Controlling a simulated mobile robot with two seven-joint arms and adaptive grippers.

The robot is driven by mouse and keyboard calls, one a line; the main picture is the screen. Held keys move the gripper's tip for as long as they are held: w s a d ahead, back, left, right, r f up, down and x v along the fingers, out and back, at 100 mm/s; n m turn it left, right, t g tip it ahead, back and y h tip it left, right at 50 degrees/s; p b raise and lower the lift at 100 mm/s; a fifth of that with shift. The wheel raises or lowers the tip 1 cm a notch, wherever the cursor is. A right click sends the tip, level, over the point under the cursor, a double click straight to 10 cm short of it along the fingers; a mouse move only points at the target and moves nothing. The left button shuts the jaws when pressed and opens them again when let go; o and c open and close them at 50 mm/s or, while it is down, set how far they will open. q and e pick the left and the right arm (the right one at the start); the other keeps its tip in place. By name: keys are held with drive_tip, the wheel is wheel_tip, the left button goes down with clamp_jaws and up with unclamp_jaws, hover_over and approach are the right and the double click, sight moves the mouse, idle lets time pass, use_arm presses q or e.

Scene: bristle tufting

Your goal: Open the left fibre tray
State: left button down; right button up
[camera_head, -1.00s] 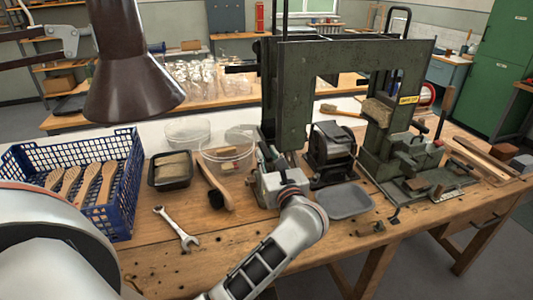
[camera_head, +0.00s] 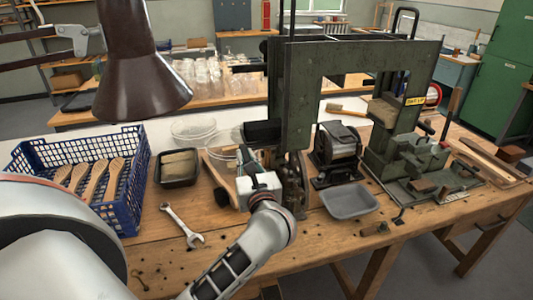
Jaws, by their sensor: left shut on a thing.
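The green press-like machine (camera_head: 302,95) stands at the back middle of the bench. A dark box-like part, which looks like the left fibre tray (camera_head: 262,132), sticks out to the left from the machine's left upright. My left gripper (camera_head: 244,155) is at the front left of this part, shut on what looks like its near end. The exact contact is small and partly hidden by the gripper's white body. My right gripper is not in view.
A blue crate with wooden brush handles (camera_head: 133,200), a black tray of bristle (camera_head: 159,171), a wrench (camera_head: 183,226) and clear dishes (camera_head: 193,128) lie left. A grey tray (camera_head: 350,203) is in front of the machine. A brown lamp shade (camera_head: 142,80) hangs at upper left.

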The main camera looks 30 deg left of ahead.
use_arm(q)
drive_tip(key=s+a, duration=0.4)
drive_tip(key=s, duration=0.1)
drive_tip(key=shift+a, duration=0.2)
drive_tip(key=shift+f, duration=0.15)
drive_tip(key=c, duration=2.3)
unclamp_jaws()
drive_tip(key=shift+s, duration=0.1)
drive_tip(key=shift+c, duration=0.2)
drive_tip(key=shift+s+a, duration=0.1)
drive_tip(key=v, duration=1.2)
drive_tip(key=shift+r, duration=0.2)
